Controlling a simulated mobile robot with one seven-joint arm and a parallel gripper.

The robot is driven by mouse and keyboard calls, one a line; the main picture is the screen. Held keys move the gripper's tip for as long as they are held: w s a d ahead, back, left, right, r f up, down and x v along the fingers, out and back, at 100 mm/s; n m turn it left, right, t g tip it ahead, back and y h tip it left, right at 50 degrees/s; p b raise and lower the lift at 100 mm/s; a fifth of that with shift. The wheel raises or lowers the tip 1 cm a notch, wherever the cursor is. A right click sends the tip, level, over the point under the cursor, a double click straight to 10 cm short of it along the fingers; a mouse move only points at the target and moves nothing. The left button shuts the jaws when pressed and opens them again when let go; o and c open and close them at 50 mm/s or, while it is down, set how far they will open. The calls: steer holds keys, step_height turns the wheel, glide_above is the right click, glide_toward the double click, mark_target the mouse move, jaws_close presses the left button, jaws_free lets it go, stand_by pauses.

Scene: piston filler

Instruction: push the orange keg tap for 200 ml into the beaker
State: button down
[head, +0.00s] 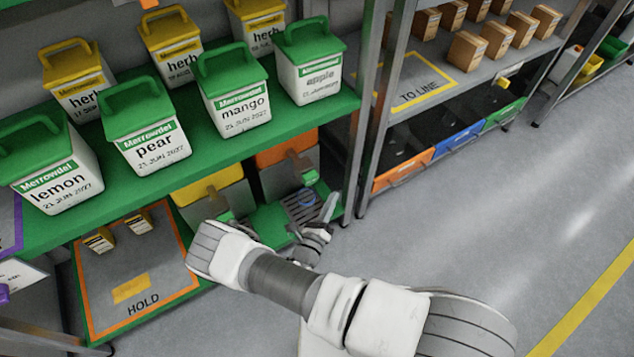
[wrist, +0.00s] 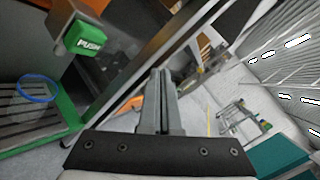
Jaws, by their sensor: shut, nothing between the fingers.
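The orange keg (head: 286,147) stands on the lower green shelf, its front a grey panel. Its green tap block (head: 310,178) is at the right; in the wrist view a green block marked PUSH (wrist: 88,38) shows at the upper left. A blue ring (wrist: 38,88), apparently the rim of the clear beaker, lies over a slatted drip tray below the block; it shows faintly in the head view (head: 307,199). The liquid level cannot be read. My gripper (wrist: 158,75) is shut and empty, to the right of the PUSH block and apart from it. In the head view it (head: 329,207) is beside the tray.
A yellow keg (head: 207,185) stands left of the orange one, partly behind my arm. A shelf post (head: 372,120) rises close to my gripper. Lidded tubs such as mango (head: 238,108) stand on the shelf above. The HOLD mat (head: 145,265) is at lower left. Open floor lies right.

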mark_target(311, 180)
steer(key=f+n+y, duration=0.2)
steer(key=f, duration=0.1)
steer(key=s+f+n+y, duration=0.1)
steer(key=f, duration=0.1)
steer(key=shift+n+t+b, duration=0.3)
steer(key=shift+t+b, duration=0.05)
steer(key=shift+t, duration=0.05)
steer(key=w+a+b, duration=0.3)
steer(key=w+a, duration=0.1)
steer(key=w, duration=0.3)
steer(key=shift+w+a, duration=0.2)
steer(key=shift+a, duration=0.15)
steer(key=shift+b, duration=0.3)
stand_by(1.4)
steer(key=shift+w+a, duration=0.25)
steer(key=shift+w, duration=0.05)
